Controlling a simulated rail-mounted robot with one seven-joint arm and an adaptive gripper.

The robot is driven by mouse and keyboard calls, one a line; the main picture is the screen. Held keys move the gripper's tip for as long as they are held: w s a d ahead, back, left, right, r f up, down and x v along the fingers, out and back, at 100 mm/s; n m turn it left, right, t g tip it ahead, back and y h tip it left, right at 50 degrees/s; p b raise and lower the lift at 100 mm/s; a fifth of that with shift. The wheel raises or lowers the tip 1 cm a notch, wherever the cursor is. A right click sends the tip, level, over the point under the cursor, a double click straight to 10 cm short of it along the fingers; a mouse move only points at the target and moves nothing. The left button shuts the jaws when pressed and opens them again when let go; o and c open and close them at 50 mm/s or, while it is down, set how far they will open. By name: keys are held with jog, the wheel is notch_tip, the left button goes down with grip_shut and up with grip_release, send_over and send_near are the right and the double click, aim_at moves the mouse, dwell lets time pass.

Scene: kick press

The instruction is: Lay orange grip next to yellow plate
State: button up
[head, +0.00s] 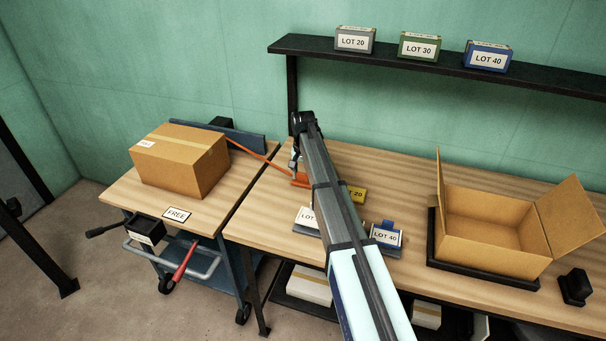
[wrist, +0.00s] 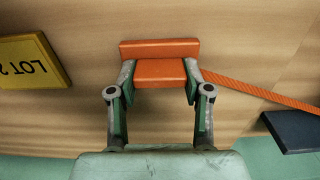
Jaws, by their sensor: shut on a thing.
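The orange grip (wrist: 158,49) is a block with a wider bar, held between the two fingers of my gripper (wrist: 159,80) in the wrist view. An orange strap (wrist: 262,93) runs from it to the right there. In the head view the grip (head: 300,181) shows small beside my arm, low over the wooden bench; whether it touches the wood is unclear. In the head view my arm partly covers the yellow plate (head: 357,194).
The strap (head: 250,151) crosses from the cart, where a closed carton (head: 180,160) sits. An open carton (head: 490,229) stands right. A shelf (head: 400,66) hangs behind.

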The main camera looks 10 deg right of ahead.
jog(key=shift+f, duration=0.15)
jog(key=o, duration=1.2)
notch_tip(320, 180, up, 12)
jog(key=b, duration=0.2)
jog(key=shift+r, duration=0.25)
